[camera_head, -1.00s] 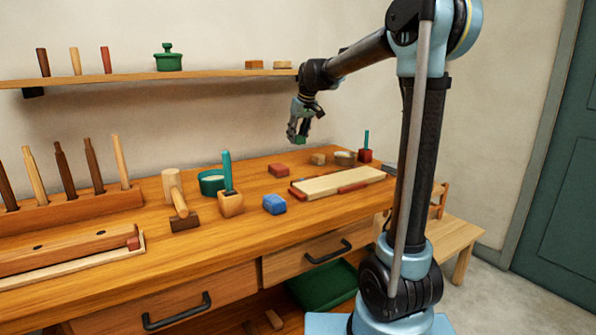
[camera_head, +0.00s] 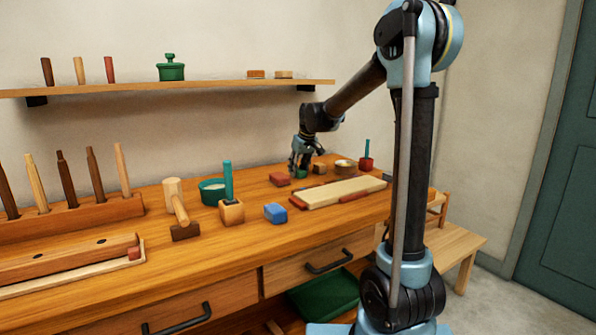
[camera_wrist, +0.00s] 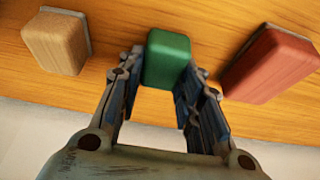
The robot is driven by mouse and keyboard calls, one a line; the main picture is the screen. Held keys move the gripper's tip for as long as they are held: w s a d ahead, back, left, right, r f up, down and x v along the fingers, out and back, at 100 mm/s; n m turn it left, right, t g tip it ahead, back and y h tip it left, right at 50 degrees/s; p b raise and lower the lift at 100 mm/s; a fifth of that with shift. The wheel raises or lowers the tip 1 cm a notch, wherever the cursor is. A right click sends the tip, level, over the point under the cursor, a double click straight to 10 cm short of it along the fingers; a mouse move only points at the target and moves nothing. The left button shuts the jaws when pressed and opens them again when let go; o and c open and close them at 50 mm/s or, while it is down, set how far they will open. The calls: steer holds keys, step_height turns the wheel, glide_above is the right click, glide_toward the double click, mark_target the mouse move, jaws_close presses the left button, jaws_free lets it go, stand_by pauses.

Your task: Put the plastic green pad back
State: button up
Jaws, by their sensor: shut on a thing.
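The green pad (camera_wrist: 167,58) is a small block between the two fingers of my gripper (camera_wrist: 160,85) in the wrist view. My gripper is shut on it. In the head view my gripper (camera_head: 300,168) is low at the back of the bench, with the green pad (camera_head: 300,174) at its fingertips. The pad sits in a gap between a red block (camera_head: 279,179) and a wooden block (camera_head: 320,168). These show in the wrist view as the red block (camera_wrist: 270,65) on the right and the wooden block (camera_wrist: 57,42) on the left. Whether the pad touches the bench top is unclear.
The workbench (camera_head: 200,262) holds a blue block (camera_head: 275,213), a pale board (camera_head: 340,191), a mallet (camera_head: 178,208) and a teal-handled tool (camera_head: 229,190). A shelf (camera_head: 200,87) runs along the wall above. Free bench top lies in front of the red block.

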steer(key=o, duration=0.9)
steer(key=shift+o, duration=0.2)
steer(key=shift+r, duration=0.1)
steer(key=v, duration=1.2)
